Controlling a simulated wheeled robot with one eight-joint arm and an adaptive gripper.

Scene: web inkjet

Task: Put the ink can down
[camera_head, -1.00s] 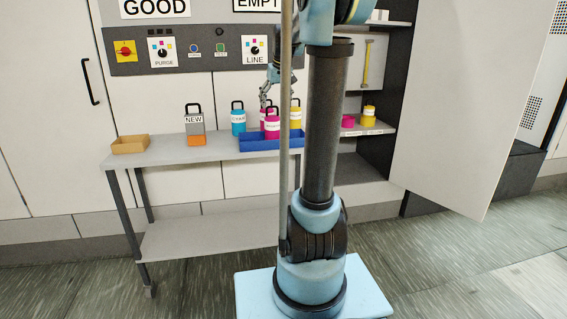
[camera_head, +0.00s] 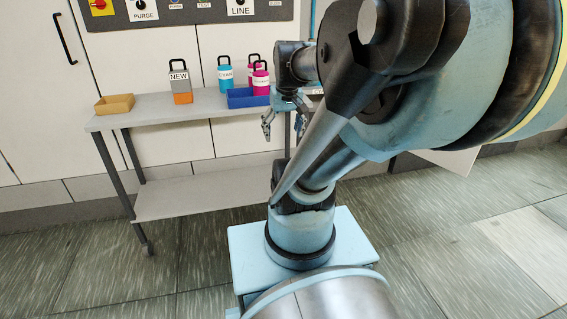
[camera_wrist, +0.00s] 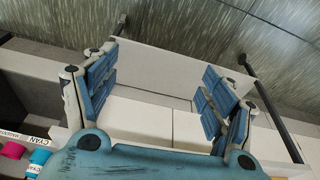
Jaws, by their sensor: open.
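Two magenta ink cans with black handles stand at the blue tray (camera_head: 240,99) on the bench; the nearer magenta can (camera_head: 260,83) is in the tray. The other magenta can (camera_head: 253,62) is partly hidden behind it. A cyan can (camera_head: 225,75) stands just left of them. My gripper (camera_head: 283,124) is off the bench's front edge, right of and below the tray, apart from the cans. In the wrist view its fingers (camera_wrist: 160,88) are spread with nothing between them.
An open tan box (camera_head: 114,106) sits at the left end of the grey bench (camera_head: 150,114). A lower shelf (camera_head: 200,195) is bare. In the wrist view, small magenta (camera_wrist: 12,150) and cyan (camera_wrist: 39,156) items show at lower left. My arm hides the right side.

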